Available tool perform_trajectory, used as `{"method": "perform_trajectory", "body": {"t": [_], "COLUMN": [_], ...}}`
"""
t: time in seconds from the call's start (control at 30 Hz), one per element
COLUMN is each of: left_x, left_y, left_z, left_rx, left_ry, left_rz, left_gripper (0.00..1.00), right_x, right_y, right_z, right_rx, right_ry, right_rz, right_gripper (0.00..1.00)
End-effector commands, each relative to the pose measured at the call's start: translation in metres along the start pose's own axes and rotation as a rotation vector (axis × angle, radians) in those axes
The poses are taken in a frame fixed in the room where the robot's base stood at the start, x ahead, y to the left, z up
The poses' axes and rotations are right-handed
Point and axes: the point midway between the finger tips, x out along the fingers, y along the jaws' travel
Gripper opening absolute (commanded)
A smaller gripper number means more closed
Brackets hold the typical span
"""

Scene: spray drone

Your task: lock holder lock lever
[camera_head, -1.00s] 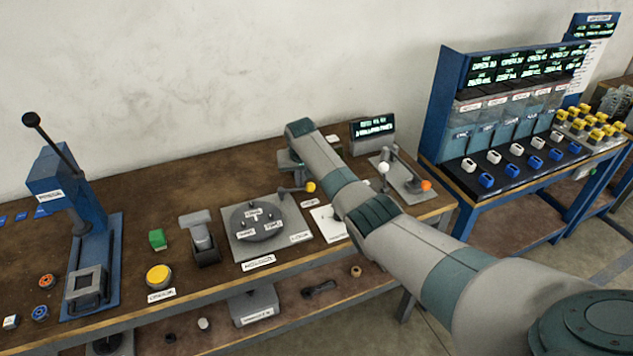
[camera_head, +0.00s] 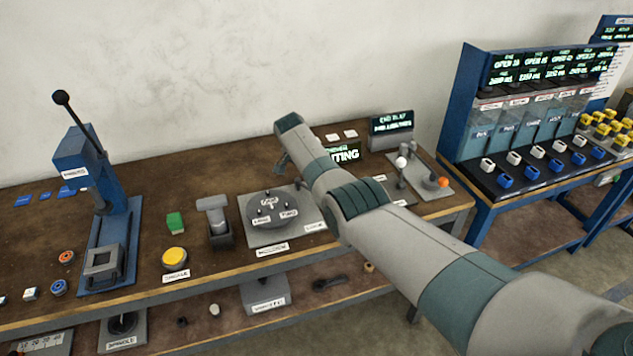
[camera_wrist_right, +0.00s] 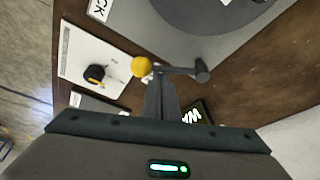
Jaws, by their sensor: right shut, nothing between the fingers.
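The holder is a grey square plate (camera_head: 262,247) with a dark round disc carrying small pegs and labels. In the right wrist view its plate (camera_wrist_right: 235,57) shows at the top. The lock lever (camera_wrist_right: 180,70) is a short grey arm with a yellow ball knob (camera_wrist_right: 141,67), beside the plate. In the head view my right arm hides the knob. My right gripper (camera_wrist_right: 158,85) is shut and empty, its fingertips by the lever arm close to the knob; I cannot tell whether they touch. My left gripper is not in view.
A white plate with a black knob (camera_wrist_right: 95,73) lies beside the lever. A lit display (camera_head: 342,155) stands behind my arm. Left of the holder are a grey tool in a dark stand (camera_head: 216,220), a yellow button (camera_head: 174,257), a green block (camera_head: 175,223) and a blue press (camera_head: 88,180).

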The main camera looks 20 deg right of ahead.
Motion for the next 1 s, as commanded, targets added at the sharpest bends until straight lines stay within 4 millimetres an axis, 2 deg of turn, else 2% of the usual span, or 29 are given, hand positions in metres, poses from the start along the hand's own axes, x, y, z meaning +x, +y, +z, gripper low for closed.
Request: {"method": "perform_trajectory", "body": {"t": [0.13,0.6,1.0], "left_x": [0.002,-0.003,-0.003], "left_y": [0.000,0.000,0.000], "left_z": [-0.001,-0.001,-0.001], "left_rx": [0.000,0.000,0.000], "left_ry": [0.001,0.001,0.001], "left_rz": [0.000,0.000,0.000], "left_gripper": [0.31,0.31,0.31], "right_x": [-0.002,-0.006,-0.007], "right_y": [0.000,0.000,0.000], "right_z": [0.008,0.020,0.022], "right_rx": [0.069,0.063,0.062], "right_ry": [-0.003,-0.004,-0.004], "right_rz": [0.027,0.025,0.025], "right_gripper": [0.00,0.00,0.00]}}
